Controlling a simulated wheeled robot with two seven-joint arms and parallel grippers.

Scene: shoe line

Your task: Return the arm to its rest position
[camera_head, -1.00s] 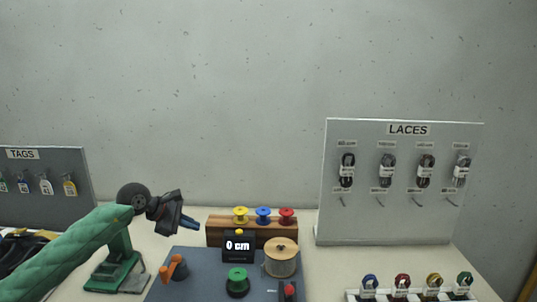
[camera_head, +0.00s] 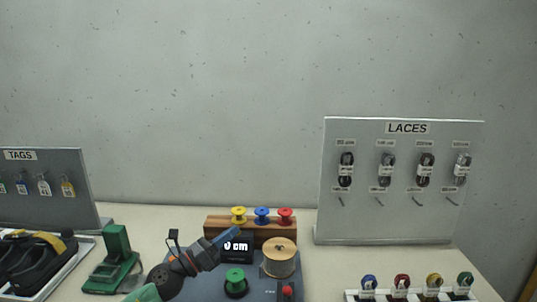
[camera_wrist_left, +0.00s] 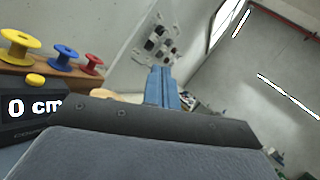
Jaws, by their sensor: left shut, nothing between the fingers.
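My left gripper (camera_head: 228,237) is shut and empty. Its blue fingertips lie together in front of the display box (camera_head: 236,251), which reads "0 cm". In the left wrist view the shut blue fingers (camera_wrist_left: 162,88) point away from the camera, with the display box (camera_wrist_left: 30,108) at the left edge. The left arm enters low in the head view, over the left part of the dark grey machine base. My right gripper is not in view.
A wooden rack (camera_head: 218,224) holds yellow, blue and red spools. A green spool (camera_head: 235,281) and a tan spool (camera_head: 280,257) sit on the machine. A green stapler-like press (camera_head: 115,261), a tray of black items, a tags board (camera_head: 50,185) and a laces board (camera_head: 400,215) stand around.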

